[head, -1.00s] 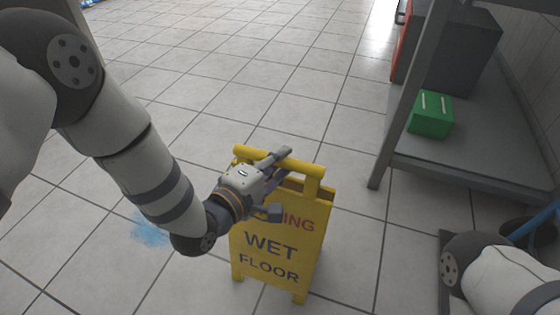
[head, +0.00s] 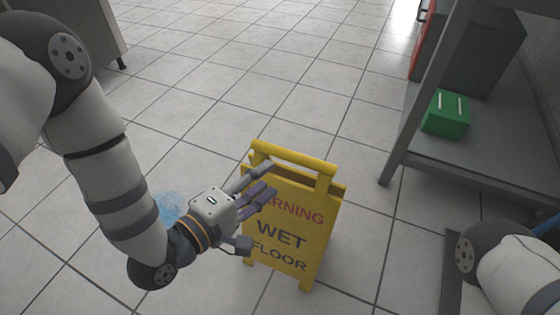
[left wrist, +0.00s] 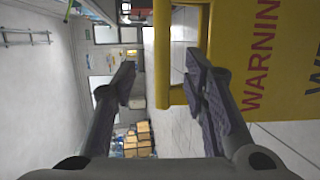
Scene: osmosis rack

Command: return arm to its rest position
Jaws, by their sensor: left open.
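My left arm comes in from the left in the head view. Its gripper (head: 258,208) is open and empty, in front of the left side of the yellow wet floor sign (head: 318,238). The sign stands upright on the tiles, and the gripper hides part of its lettering. In the left wrist view, the two fingers of the gripper (left wrist: 162,80) are spread apart. The sign (left wrist: 275,50) fills the upper right there, with its yellow edge seen between the fingers. Part of my right arm (head: 515,270) shows at the lower right of the head view; its gripper is out of frame.
A grey shelf rack (head: 465,165) stands at the right with a green box (head: 446,114) on its lower shelf. A blue patch (head: 168,206) lies on the floor beside my left arm. Tiled floor beyond the sign is clear. Cardboard boxes (left wrist: 138,138) show in the wrist view.

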